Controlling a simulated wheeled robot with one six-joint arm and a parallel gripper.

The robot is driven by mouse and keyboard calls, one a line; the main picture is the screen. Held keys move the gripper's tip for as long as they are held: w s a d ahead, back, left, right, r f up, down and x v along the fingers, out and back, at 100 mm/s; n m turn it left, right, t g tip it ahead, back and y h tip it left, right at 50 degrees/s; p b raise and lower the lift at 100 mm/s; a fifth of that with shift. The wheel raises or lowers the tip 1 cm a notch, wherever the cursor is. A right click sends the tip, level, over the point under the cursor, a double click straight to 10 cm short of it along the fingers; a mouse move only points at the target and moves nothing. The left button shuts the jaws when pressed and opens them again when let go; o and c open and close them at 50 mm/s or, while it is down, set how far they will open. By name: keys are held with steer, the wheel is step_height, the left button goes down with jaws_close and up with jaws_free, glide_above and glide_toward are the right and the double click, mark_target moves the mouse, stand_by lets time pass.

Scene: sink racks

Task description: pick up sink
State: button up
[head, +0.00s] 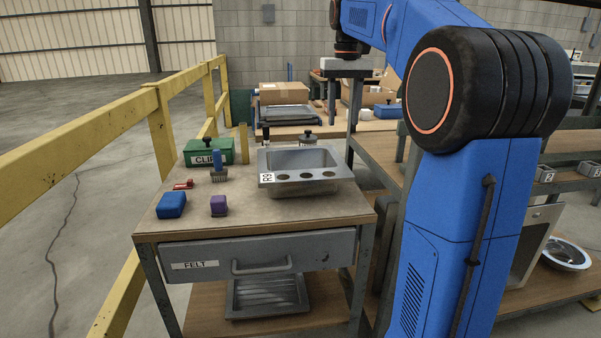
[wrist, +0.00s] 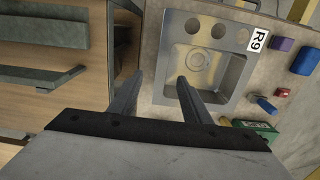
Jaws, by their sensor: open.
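A stainless steel sink (head: 300,187) with a white R9 label and several round holes along its front ledge sits on the workbench top. In the wrist view the sink (wrist: 237,82) lies beyond the fingers, its basin and drain facing the camera. My gripper (wrist: 157,82) is open and empty. One finger appears over the sink's basin edge and the other outside the sink, over the bench's edge side. I cannot tell how high the fingers are above the rim.
On the bench beside the sink are a blue block (head: 171,205), a purple block (head: 219,206), a brush (head: 217,167), a small red item (head: 184,184) and a green box (head: 208,152). A yellow railing (head: 160,125) runs at left. Shelving stands at right.

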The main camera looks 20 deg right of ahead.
glide_above(338, 159)
steer(key=f, duration=0.6)
steer(key=shift+s+d+f, duration=0.25)
steer(key=shift+d+f, duration=0.1)
steer(key=shift+f, duration=0.05)
steer(key=shift+w+a+f, duration=0.1)
steer(key=shift+a+f, duration=0.05)
steer(key=shift+f, duration=1.2)
steer(key=shift+w+a+f, duration=0.1)
steer(key=shift+a+f, duration=0.05)
steer(key=shift+f, duration=1.15)
jaws_close()
